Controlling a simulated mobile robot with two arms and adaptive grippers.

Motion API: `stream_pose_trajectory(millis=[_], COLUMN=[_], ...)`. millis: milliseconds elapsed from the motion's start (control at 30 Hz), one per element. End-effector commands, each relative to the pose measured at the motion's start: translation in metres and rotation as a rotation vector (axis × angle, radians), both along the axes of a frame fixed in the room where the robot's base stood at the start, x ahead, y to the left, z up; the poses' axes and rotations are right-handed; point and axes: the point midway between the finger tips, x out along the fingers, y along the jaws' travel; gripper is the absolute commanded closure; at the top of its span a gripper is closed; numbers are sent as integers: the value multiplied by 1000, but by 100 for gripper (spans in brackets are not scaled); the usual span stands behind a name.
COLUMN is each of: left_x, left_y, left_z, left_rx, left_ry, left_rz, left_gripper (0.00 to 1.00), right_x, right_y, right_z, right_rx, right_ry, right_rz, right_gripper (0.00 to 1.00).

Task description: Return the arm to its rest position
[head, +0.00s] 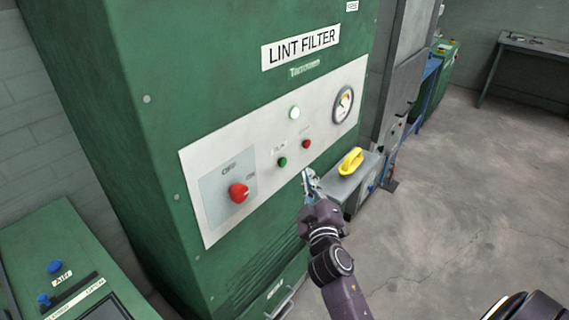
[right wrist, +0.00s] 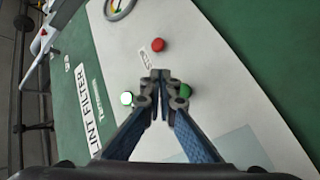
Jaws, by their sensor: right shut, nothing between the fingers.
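My right gripper (head: 309,180) is in front of the lower right part of the white control panel (head: 222,160) on the green lint filter cabinet (head: 190,70). Its fingers also show in the right wrist view (right wrist: 161,75), shut together with nothing between them. They point at the panel between the green button (right wrist: 185,90) and the red button (right wrist: 158,45). Whether they touch the panel cannot be told. In the head view the green button (head: 282,162) and red button (head: 306,144) are both uncovered. My left gripper is not in view.
A red rotary knob (head: 238,193), a lit white lamp (head: 294,113) and a gauge (head: 343,104) are on the panel. A green console (head: 60,250) is at lower left. Open floor (head: 450,190) lies right.

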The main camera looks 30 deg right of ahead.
Motion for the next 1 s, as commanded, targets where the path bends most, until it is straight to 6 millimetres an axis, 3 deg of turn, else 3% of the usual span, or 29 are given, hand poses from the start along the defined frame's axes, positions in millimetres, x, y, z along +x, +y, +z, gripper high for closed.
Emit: stream_pose_trajectory(millis=[333, 467, 567, 633, 767, 867, 1000], left_x=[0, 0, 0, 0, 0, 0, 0], left_y=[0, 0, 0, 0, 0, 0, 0], left_z=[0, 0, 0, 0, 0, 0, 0], left_rx=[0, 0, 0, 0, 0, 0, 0], left_ry=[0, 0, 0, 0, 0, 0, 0], left_rz=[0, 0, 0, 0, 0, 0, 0], left_gripper=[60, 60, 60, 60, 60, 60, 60], right_x=[1, 4, 5, 0, -24, -54, -112], right_y=[1, 11, 26, 41, 68, 87, 111], right_z=[-4, -40, -100, -151, -246, -314, -402], right_rx=[5, 45, 112, 170, 282, 365, 476], right_ry=[6, 61, 153, 234, 386, 504, 668], right_rz=[2, 29, 66, 92, 129, 143, 142], right_gripper=[100, 100, 100, 100, 100, 100, 100])
